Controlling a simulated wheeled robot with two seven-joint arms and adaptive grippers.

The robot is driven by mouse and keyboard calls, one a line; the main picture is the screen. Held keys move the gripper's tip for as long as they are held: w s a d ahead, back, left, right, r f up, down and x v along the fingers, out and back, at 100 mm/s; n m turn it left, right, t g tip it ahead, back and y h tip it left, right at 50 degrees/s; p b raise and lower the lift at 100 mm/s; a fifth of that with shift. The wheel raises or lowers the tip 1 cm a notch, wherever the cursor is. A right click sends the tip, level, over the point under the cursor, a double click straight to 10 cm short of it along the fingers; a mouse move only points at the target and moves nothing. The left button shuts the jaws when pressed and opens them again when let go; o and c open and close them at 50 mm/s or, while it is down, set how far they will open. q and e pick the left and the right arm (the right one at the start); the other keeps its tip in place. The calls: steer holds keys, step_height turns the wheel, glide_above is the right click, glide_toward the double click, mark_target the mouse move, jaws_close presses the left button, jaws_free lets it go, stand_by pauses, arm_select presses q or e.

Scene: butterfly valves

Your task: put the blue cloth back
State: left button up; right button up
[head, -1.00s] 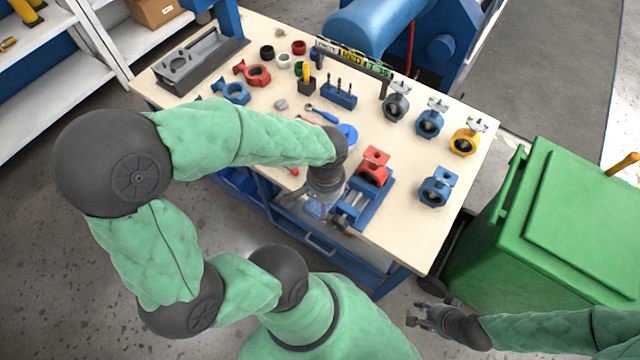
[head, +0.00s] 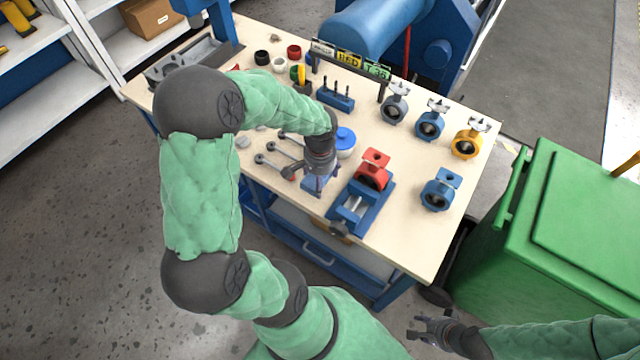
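My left gripper (head: 320,182) hangs over the front part of the workbench, left of the vise. A crumpled blue cloth (head: 313,185) shows at its fingertips, and the gripper appears shut on it. The gripper covers part of the cloth, and I cannot tell whether the cloth touches the bench top. My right gripper (head: 415,329) is open and empty, low in front of the bench, left of the green bin.
The workbench (head: 420,240) carries a blue vise (head: 352,212) with a red valve (head: 373,170), a blue-lidded pot (head: 345,143), wrenches (head: 280,160), and blue (head: 440,190) and yellow (head: 467,145) valves. A green bin (head: 570,240) stands at the right.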

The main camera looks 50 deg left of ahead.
arm_select(q)
steer(key=shift+w+a+f+b, duration=0.1)
steer(key=shift+f+b, duration=0.35)
steer(key=shift+f, duration=0.5)
steer(key=shift+w+a+f+b, duration=0.1)
steer(key=shift+f+b, duration=0.35)
steer(key=shift+f, duration=0.5)
steer(key=shift+f, duration=0.15)
steer(key=o, duration=1)
step_height(320, 180, up, 11)
steer(key=p, duration=0.4)
steer(key=shift+r+p, duration=0.3)
steer(key=shift+r, duration=0.45)
